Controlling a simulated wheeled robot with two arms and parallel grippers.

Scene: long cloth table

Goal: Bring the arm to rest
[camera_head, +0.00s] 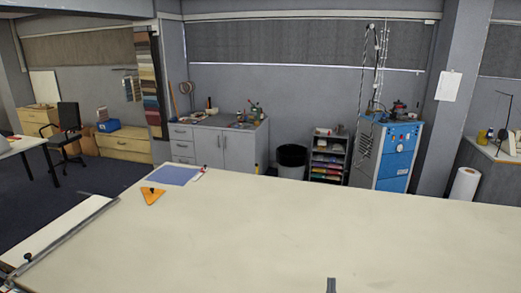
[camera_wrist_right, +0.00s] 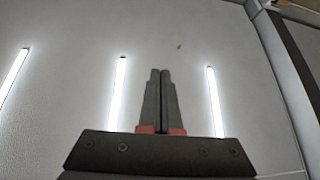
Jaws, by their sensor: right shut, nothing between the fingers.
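My right gripper (camera_wrist_right: 160,72) shows in the right wrist view with its two dark fingers together and nothing between them. It points up at a ceiling with several bright light strips. In the head view only a small grey tip of the right gripper (camera_head: 331,284) shows at the bottom edge, over the table (camera_head: 300,225). My left gripper is not in view.
The pale cloth table is mostly bare. A blue sheet (camera_head: 174,175) and an orange triangular piece (camera_head: 152,195) lie at its far left corner. A long metal rail (camera_head: 65,236) runs along the left edge. Cabinets and a blue machine (camera_head: 396,155) stand beyond.

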